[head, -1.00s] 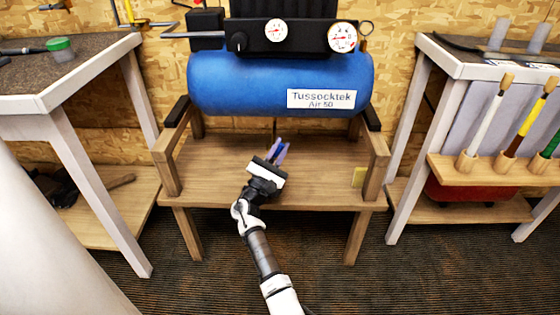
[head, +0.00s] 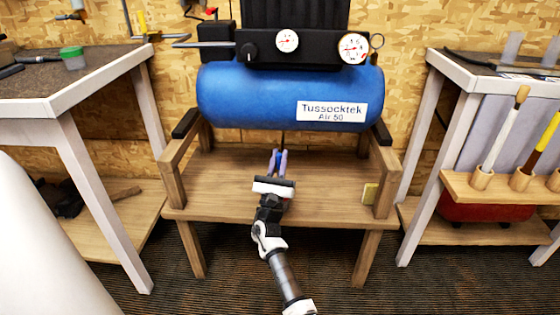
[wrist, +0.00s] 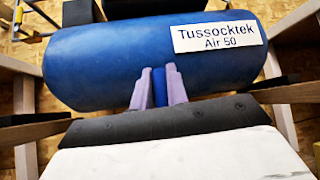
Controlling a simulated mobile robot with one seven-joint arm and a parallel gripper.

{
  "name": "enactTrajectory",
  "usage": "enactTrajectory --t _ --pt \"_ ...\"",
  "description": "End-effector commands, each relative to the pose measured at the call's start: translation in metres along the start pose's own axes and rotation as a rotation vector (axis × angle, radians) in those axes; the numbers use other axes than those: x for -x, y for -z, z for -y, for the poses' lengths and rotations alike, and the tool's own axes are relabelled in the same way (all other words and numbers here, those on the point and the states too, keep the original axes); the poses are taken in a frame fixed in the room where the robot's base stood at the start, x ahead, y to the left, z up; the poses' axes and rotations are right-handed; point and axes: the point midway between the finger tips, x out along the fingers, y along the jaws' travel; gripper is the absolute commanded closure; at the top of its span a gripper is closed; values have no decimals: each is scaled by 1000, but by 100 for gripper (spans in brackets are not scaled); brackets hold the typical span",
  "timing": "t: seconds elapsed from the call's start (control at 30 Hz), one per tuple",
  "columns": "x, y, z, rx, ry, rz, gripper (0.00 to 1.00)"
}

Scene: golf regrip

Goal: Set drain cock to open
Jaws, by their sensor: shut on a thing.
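The blue tank (head: 285,95) lies on its side on a wooden stand. A thin dark drain line (head: 283,139) hangs from its underside. My gripper (head: 278,158) is below the front of the tank, above the stand's shelf. Its two pale purple fingers are shut on a narrow blue piece, which looks like the drain cock's lever (wrist: 159,88). In the wrist view the lever lies between the fingers and points roughly along them. The cock's body is hidden, and its exact setting cannot be read.
The stand's shelf (head: 225,185) is mostly bare, with a yellow block (head: 370,193) at its right. Stand posts rise on both sides. A workbench (head: 60,85) stands at the left, and another with upright clubs (head: 503,135) at the right. Two gauges (head: 353,48) sit above the tank.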

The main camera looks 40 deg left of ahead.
Motion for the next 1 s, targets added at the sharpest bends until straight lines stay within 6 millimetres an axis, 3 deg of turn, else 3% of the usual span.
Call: enactTrajectory --t 0.27,0.3,0.47,0.77,1.0 --pt "1 0 -1 4 -4 0 100" --pt "1 0 -1 4 -4 0 84" --pt "1 0 -1 3 -3 -1 63" --pt "-1 -1 0 2 -1 0 63" --pt "-24 -25 0 0 -1 3 63"
